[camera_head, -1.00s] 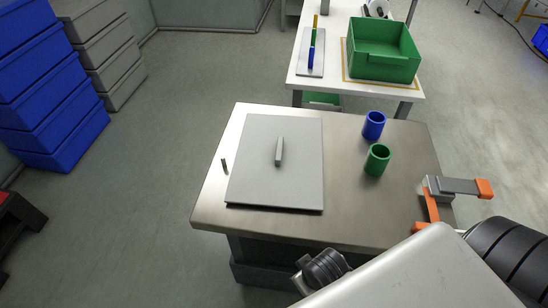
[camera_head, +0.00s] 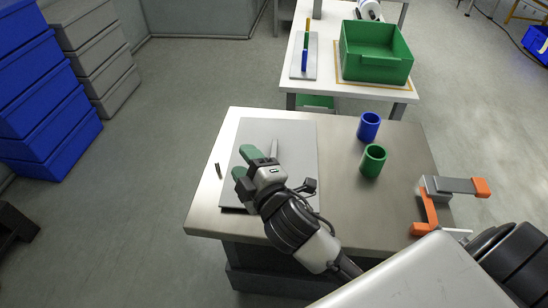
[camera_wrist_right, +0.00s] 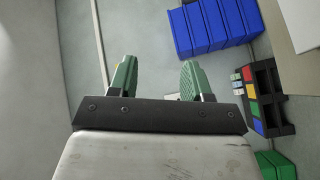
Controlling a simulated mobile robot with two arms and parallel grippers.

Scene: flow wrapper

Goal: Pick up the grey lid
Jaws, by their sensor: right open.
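The grey lid (camera_head: 298,178) is a flat, light grey plate lying on the left part of the steel table. My right gripper (camera_head: 245,162) is open, with green fingertips, over the left half of the lid. The fingers point left, and the handle is not between them. I cannot tell its exact height above the lid. In the right wrist view the two green fingers (camera_wrist_right: 158,80) are spread apart, with nothing clearly held. My left gripper is not in view.
On the steel table (camera_head: 395,205) stand a blue cup (camera_head: 369,126) and a green cup (camera_head: 373,160), right of the lid. An orange-and-grey clamp (camera_head: 430,203) sits at the right edge. A small dark peg (camera_head: 218,170) stands left. Behind, a white table holds a green crate (camera_head: 376,68).

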